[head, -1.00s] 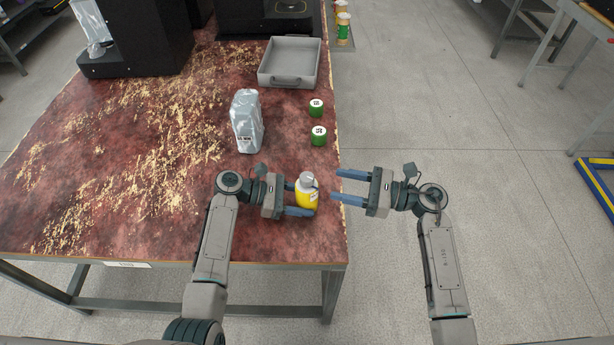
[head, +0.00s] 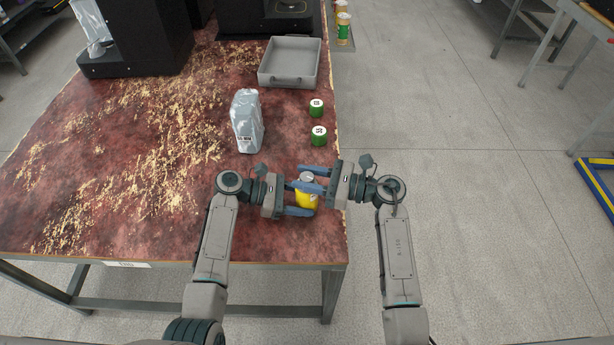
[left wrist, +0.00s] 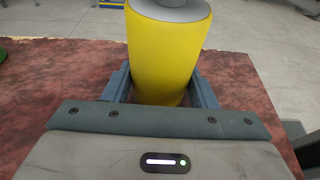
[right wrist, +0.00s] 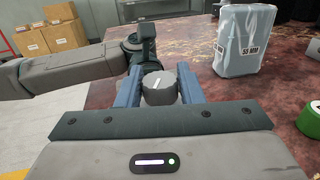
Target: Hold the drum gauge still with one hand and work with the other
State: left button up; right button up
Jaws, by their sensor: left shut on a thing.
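The drum gauge (head: 307,200) is yellow with a grey knob on top and stands upright near the table's right edge. It fills the middle of the left wrist view (left wrist: 165,55). My left gripper (head: 302,197) is shut on its yellow body, one finger on each side. My right gripper (head: 303,178) is over the gauge from the right, its fingers on either side of the grey knob (right wrist: 159,88). In the right wrist view the knob has a white mark, and small gaps show between it and the open fingers. The right fingers partly hide the gauge in the head view.
Two green cylinders with white labelled tops (head: 319,136) (head: 316,107) stand beyond the grippers. A wrapped silver block (head: 246,122) is left of them. A grey tray (head: 290,82) and black machines (head: 133,45) are farther back. The table's left part is clear.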

jog(key=c, duration=0.4)
jog(key=shift+c, duration=0.2)
jog(key=shift+g, duration=0.3)
jog(key=shift+n+g, duration=1.45)
jog(key=shift+g, duration=0.65)
jog(key=shift+n+g, duration=1.45)
jog(key=shift+g, duration=0.65)
jog(key=o, duration=1)
jog(key=shift+c, duration=0.2)
